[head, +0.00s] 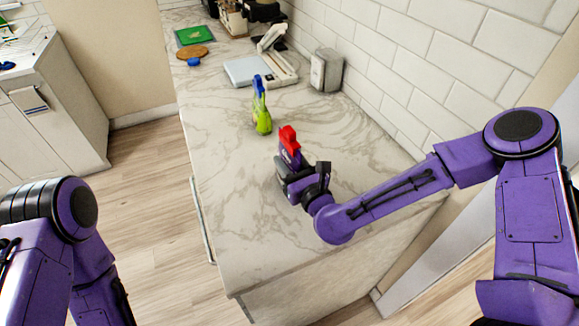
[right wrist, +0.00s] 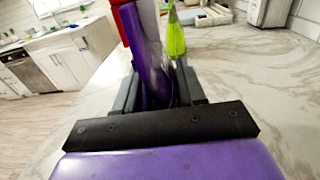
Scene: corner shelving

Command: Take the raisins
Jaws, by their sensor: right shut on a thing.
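A purple container with a red top, which I take to be the raisins (head: 289,139), is at my right gripper (head: 300,183) over the near part of the counter. In the right wrist view the purple body of the raisins (right wrist: 150,62) stands between the dark fingers of the right gripper (right wrist: 158,92), which is shut on it. Some red shows at its upper left there. The gripper hides the lower part, and I cannot tell whether it touches the counter. My left arm shows at the lower left, but its gripper is out of view.
A green spray bottle with a blue top (head: 261,108) stands just behind the raisins on the marble counter (head: 235,215). Farther back are a white scale-like device (head: 262,70), a metal dispenser (head: 326,70) and a green board (head: 194,35). A tiled wall (head: 420,60) bounds the right.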

